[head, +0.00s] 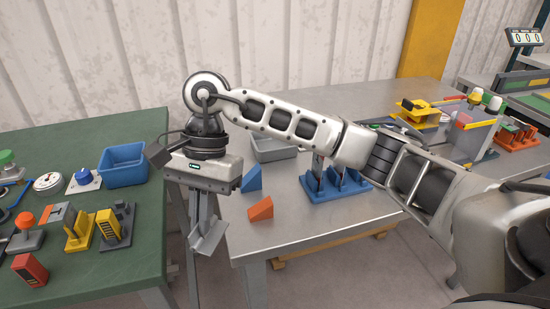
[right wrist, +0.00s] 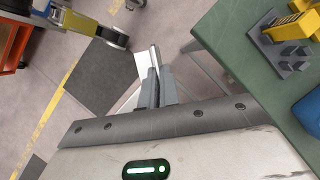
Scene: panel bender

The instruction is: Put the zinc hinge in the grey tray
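The zinc hinge (head: 211,242) is a bent piece of pale grey metal. My right gripper (head: 203,212) points down and is shut on it, above the gap between the green and the steel tables. In the right wrist view the hinge (right wrist: 130,94) shows as a pale plate at the fingertips of the right gripper (right wrist: 156,78). The grey tray (head: 275,154) stands on the steel table, right of and behind the gripper, partly hidden by my right arm. Its inside is only partly visible. My left gripper is not in view.
A blue wedge (head: 252,178) and an orange wedge (head: 261,208) lie in front of the tray. A blue stand (head: 335,188) is right of them. A blue bin (head: 123,165) and several small devices stand on the green table (head: 110,268). The steel table's front (head: 290,222) is clear.

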